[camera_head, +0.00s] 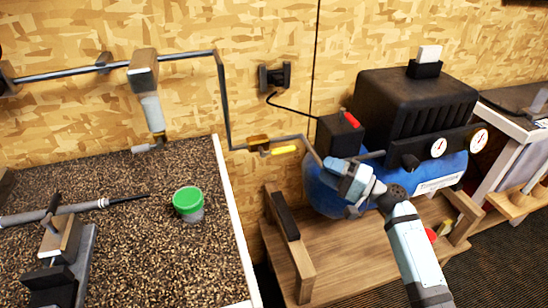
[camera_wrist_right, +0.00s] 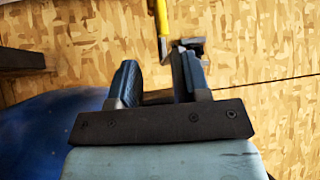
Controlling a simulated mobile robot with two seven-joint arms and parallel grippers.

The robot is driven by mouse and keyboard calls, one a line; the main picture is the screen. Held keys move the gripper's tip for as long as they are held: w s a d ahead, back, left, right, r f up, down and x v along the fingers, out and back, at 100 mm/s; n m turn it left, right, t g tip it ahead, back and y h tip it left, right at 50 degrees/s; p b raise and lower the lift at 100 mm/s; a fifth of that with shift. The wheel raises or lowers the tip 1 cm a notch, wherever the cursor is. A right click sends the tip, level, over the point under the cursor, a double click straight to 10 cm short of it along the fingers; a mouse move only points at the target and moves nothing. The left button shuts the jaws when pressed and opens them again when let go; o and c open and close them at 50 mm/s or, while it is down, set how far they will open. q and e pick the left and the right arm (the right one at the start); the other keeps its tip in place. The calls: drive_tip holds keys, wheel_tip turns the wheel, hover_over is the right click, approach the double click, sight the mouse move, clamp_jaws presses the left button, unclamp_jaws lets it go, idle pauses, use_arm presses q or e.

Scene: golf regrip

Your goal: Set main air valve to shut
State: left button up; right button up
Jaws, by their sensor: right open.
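The main air valve is a brass body (camera_head: 258,143) on the grey wall pipe, with a yellow lever (camera_head: 284,150). In the head view the lever lies roughly along the horizontal stretch of pipe, pointing right. My right gripper (camera_head: 343,180) is open and empty, in front of the blue compressor tank, to the right of and below the lever. In the right wrist view the yellow lever (camera_wrist_right: 162,25) shows at the top, beyond the two open fingers (camera_wrist_right: 152,80) and apart from them. My left gripper is not in view.
The compressor (camera_head: 415,105) with its blue tank and gauges stands on a wooden stand (camera_head: 350,265) behind my right arm. A black switch box (camera_head: 340,135) with a red lever sits close to the gripper. The speckled bench (camera_head: 150,260) at left holds a green-lidded tub (camera_head: 188,202).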

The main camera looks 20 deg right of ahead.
sight(287, 152)
drive_tip(key=p+x, duration=0.1)
drive_tip(key=x, duration=1.2)
drive_tip(key=shift+w+a, duration=0.1)
drive_tip(key=shift+a, duration=0.05)
clamp_jaws()
